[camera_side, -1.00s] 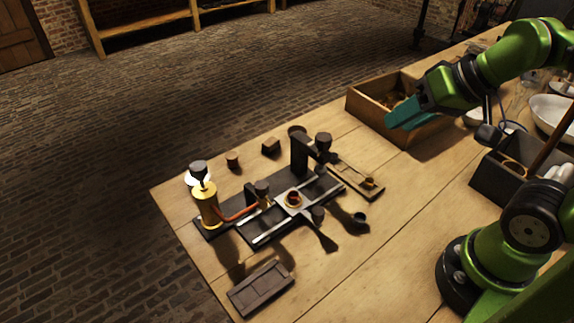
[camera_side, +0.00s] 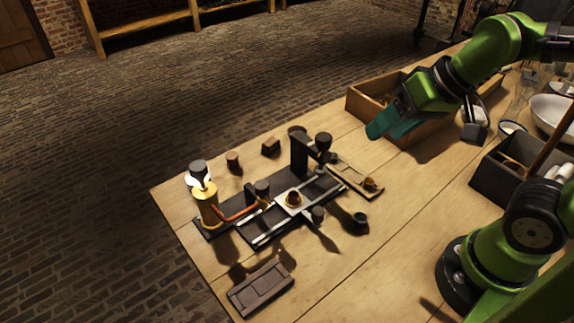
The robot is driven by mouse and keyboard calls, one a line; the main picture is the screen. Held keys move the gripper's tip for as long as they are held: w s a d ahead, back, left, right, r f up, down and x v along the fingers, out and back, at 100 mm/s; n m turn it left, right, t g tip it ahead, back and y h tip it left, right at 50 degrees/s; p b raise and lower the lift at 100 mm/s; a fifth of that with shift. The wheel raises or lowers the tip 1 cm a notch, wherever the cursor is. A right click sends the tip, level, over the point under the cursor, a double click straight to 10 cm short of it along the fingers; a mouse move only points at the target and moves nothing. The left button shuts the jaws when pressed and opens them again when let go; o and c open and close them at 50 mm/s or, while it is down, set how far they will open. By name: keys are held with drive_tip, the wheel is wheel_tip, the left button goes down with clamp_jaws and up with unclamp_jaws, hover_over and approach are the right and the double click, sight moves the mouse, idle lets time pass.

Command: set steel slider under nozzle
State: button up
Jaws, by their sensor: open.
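The steel slider (camera_side: 287,207) is a pale plate on two rails of a dark base (camera_side: 254,235). A small copper-coloured cup (camera_side: 293,198) sits on it. A dark post with an arm and a dark round top (camera_side: 323,141) stands behind and right of the slider. A brass cylinder (camera_side: 207,205) with an orange hose stands at the left end; the hose runs to a small fitting (camera_side: 263,197) beside the slider, and I cannot tell which part is the nozzle. My gripper (camera_side: 376,131) has teal fingers and is open, above the table, right of the rig and apart from it.
A wooden crate (camera_side: 356,105) stands behind my gripper. A dark flat tray (camera_side: 261,289) lies at the front edge. Small dark pieces (camera_side: 271,146) stand at the back edge. A small dark cup (camera_side: 360,219) is right of the rig.

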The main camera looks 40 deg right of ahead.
sight(318, 211)
drive_tip(key=shift+w+a+f+g+h, duration=1.2)
drive_tip(key=shift+w+a+g, duration=1.65)
drive_tip(key=shift+a, duration=2.05)
drive_tip(key=shift+n, duration=0.4)
wheel_tip(318, 211, down, 16)
drive_tip(key=shift+s+f, duration=0.1)
drive_tip(key=shift+f, duration=0.05)
drive_tip(key=shift+c, duration=0.5)
clamp_jaws()
drive_tip(key=shift+a, duration=0.1)
